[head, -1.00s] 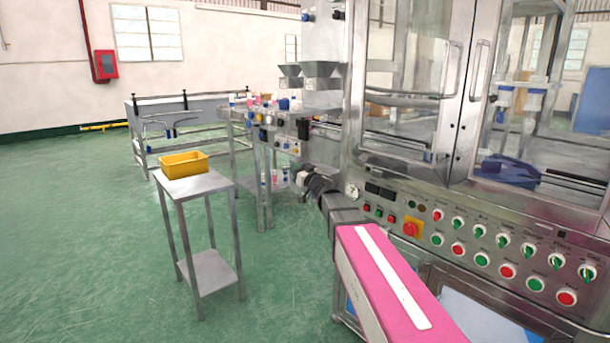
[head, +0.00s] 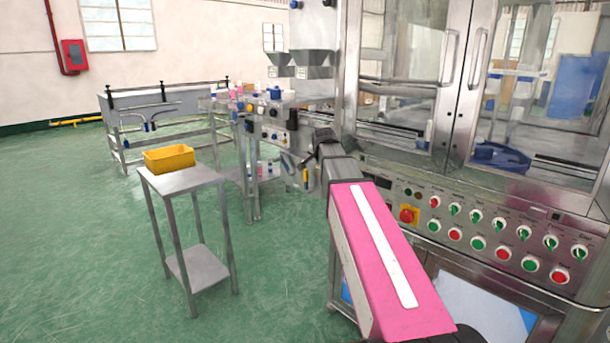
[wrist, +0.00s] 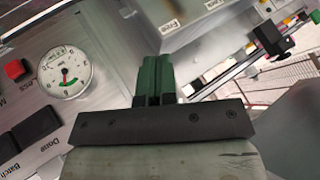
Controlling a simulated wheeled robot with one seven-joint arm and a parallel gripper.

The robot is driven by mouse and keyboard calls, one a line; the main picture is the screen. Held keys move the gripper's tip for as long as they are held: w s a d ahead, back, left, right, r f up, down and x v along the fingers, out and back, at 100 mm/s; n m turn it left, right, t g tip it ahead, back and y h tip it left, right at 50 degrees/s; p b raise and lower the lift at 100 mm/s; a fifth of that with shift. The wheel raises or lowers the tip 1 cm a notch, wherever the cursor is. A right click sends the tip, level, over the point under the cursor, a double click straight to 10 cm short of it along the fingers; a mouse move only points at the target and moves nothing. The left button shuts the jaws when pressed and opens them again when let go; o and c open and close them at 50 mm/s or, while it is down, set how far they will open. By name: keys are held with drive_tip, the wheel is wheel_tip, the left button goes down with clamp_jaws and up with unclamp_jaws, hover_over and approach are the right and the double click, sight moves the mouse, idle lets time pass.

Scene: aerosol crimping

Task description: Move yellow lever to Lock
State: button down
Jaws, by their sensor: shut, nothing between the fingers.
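A small upright yellow piece (head: 305,177), which looks like the lever, shows in the head view just left of my arm, on the near end of the machine. In the wrist view a grey block (wrist: 185,25) carries the labels Free and Lock at the top of the picture, just beyond my fingertips. The lever itself cannot be made out clearly there. My gripper (wrist: 155,62) is shut and empty, its green fingers together and pointing towards that block. In the head view the fingers are hard to make out beyond my dark wrist.
A round gauge (wrist: 64,73) and a red button (wrist: 15,69) sit on the panel left of my fingers. A conveyor rail (wrist: 240,62) runs at the right. A steel stand with a yellow bin (head: 169,158) is left, with open green floor around it.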

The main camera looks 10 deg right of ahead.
sight(306, 170)
drive_tip(key=shift+g+y, duration=0.5)
drive_tip(key=shift+g, duration=0.4)
drive_tip(key=x, duration=0.3)
drive_tip(key=s+a+x, duration=0.1)
drive_tip(key=x, duration=0.2)
drive_tip(key=f+x, duration=0.1)
drive_tip(key=x, duration=0.2)
drive_tip(key=shift+s+a, duration=0.15)
drive_tip(key=shift+s, duration=0.05)
drive_tip(key=shift+w+a, duration=0.7)
drive_tip(key=shift+w, duration=0.3)
drive_tip(key=shift+w+a+f, duration=0.1)
drive_tip(key=shift+w+a, duration=0.4)
drive_tip(key=shift+w, duration=0.05)
drive_tip(key=shift+w+a+g+h, duration=0.65)
drive_tip(key=shift+w+g, duration=0.25)
drive_tip(key=shift+w, duration=0.15)
drive_tip(key=shift+w+a+n+g+h, duration=0.3)
drive_tip(key=shift+w+a+g+h, duration=0.15)
drive_tip(key=shift+w+a+g, duration=0.4)
